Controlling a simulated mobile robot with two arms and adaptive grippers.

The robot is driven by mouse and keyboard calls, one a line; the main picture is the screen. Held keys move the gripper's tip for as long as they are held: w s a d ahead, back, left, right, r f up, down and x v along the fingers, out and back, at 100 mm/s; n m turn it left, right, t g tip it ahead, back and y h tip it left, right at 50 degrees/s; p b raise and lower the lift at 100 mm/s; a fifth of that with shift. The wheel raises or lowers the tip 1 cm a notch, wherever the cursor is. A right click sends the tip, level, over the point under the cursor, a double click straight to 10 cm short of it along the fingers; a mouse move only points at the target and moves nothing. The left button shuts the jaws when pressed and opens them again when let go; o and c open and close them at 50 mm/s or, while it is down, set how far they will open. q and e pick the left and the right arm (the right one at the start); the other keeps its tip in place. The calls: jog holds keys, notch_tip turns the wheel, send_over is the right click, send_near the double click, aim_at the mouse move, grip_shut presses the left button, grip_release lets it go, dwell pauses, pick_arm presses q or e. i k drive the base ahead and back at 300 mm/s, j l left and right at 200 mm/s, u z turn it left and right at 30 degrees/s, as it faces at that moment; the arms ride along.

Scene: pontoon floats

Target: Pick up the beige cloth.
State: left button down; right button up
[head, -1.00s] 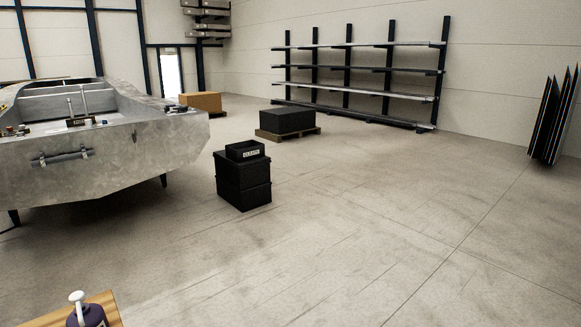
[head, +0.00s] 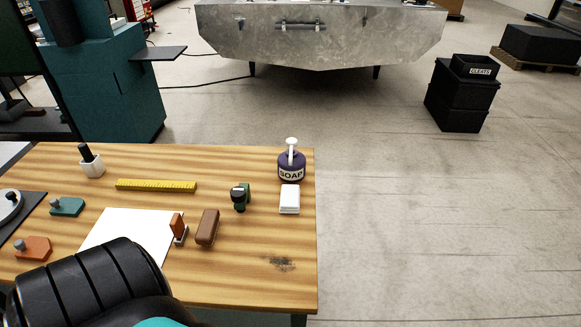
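I cannot make out a clearly beige cloth in the head view. A small white, folded-looking block (head: 289,199) lies near the right edge of the wooden table (head: 240,285), just in front of the purple soap bottle (head: 291,166). I cannot tell whether it is cloth. A dark smudge (head: 281,264) marks the table top near its front right corner. A black ribbed part of my own arm covers the table's front left. Neither gripper shows.
On the table are a yellow ruler (head: 156,186), white paper (head: 125,235), a brown block (head: 207,227), a green-black stamp (head: 240,197) and a white pen cup (head: 91,163). Black crates (head: 460,95) stand right of the metal boat hull (head: 320,35).

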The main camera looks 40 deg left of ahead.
aim_at(289, 199)
jog(key=u, duration=1.7)
